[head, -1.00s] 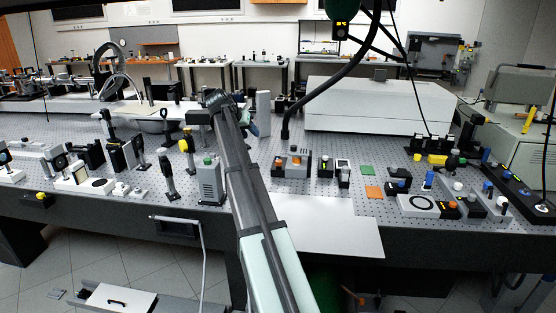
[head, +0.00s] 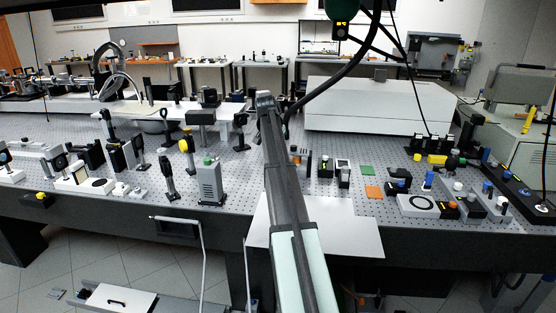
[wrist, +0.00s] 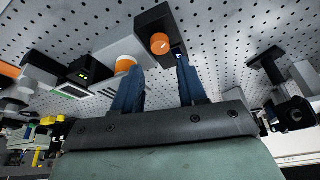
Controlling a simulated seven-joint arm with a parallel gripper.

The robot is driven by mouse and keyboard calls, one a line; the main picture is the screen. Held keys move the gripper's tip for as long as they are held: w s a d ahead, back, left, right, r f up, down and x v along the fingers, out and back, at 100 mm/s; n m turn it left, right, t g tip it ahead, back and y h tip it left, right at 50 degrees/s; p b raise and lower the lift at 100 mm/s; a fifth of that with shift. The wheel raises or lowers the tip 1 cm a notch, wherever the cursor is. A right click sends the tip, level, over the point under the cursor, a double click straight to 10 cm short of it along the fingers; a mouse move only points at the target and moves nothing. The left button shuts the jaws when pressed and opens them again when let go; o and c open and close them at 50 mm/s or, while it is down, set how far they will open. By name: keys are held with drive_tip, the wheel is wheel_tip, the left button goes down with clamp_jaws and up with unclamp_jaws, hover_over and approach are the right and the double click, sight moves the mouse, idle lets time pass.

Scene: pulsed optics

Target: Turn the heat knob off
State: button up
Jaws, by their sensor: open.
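In the wrist view, an orange knob (wrist: 160,43) with a pale mark sits on a black box (wrist: 150,20). It lies just beyond my open fingertips, roughly in line with the gap between them. My gripper (wrist: 160,66) has two blue fingers, open and empty. A second orange round part (wrist: 125,63) on a pale unit shows beside the left finger, partly hidden by it. No label is readable to tell which is the heat knob. In the head view, my arm partly covers an orange-topped unit (head: 296,152); my fingers are hidden there.
A grey box with a green top (head: 208,182) stands left of my arm. A large white housing (head: 380,105) stands behind. A black post mount (wrist: 290,112) is right of my gripper.

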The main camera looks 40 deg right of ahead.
drive_tip(key=x, duration=0.7)
drive_tip(key=shift+f, duration=0.15)
clamp_jaws()
